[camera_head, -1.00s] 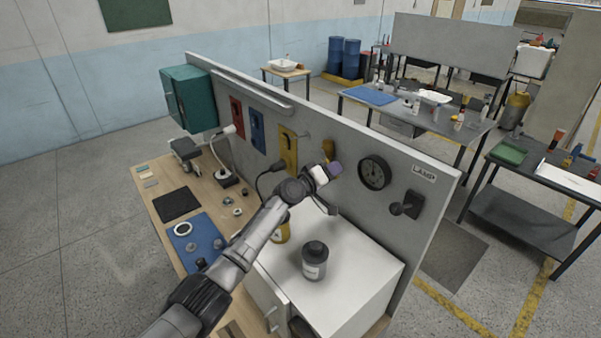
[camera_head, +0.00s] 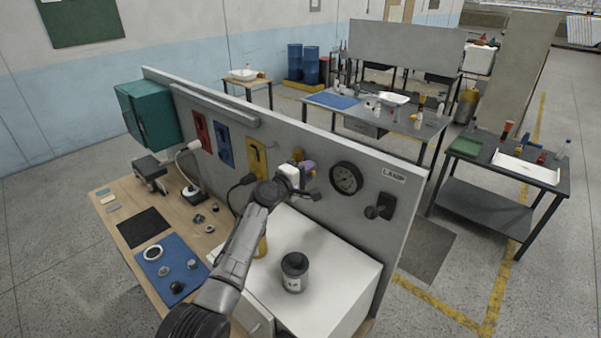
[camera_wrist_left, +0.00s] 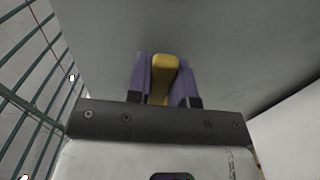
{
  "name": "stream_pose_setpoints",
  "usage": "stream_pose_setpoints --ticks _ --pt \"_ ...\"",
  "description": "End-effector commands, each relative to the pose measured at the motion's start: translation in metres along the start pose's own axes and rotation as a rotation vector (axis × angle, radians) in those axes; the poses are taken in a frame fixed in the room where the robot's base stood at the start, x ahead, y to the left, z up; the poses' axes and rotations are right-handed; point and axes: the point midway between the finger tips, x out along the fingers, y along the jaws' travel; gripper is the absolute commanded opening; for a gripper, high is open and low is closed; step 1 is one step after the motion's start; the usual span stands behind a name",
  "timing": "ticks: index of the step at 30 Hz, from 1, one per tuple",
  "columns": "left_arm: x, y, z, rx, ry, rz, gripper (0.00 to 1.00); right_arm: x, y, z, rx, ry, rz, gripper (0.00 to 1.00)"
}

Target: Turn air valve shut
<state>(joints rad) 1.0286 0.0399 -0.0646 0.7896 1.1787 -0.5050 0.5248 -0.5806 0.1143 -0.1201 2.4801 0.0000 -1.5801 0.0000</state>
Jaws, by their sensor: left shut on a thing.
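The air valve's handle is a yellow lever (camera_wrist_left: 159,78), held between the purple fingertips of my left gripper (camera_wrist_left: 160,88) in the left wrist view. In the head view my left gripper (camera_head: 306,170) is at the grey upright panel, left of the round dial gauge (camera_head: 346,178). A small yellow-brown part (camera_head: 298,155) shows just above the gripper there. The gripper and wrist hide most of the valve. My right gripper is not in view.
A dark lamp switch (camera_head: 384,206) sits right of the gauge. A yellow panel plate (camera_head: 257,157) and a desk lamp (camera_head: 190,170) are to the left.

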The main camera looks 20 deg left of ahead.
Motion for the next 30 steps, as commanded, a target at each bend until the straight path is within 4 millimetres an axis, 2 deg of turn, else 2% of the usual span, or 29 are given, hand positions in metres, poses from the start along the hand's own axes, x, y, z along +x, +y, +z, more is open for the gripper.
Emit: stream_pose_setpoints --ticks 15,16,21,24,30 --pt "0.0016 0.0022 0.0014 -0.023 -0.002 0.003 0.0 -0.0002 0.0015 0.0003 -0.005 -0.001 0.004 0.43" --pt "0.0016 0.0023 0.0014 -0.024 -0.002 0.003 0.22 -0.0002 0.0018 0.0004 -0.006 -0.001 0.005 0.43" --pt "0.0017 0.002 0.0016 -0.021 -0.002 0.002 0.38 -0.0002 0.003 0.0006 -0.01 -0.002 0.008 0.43" --pt "0.0017 0.0017 0.0017 -0.02 -0.002 0.001 0.47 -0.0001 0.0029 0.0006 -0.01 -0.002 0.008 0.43" --pt "0.0017 0.0012 0.0019 -0.018 -0.003 0.0 0.47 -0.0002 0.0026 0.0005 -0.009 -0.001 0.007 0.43"
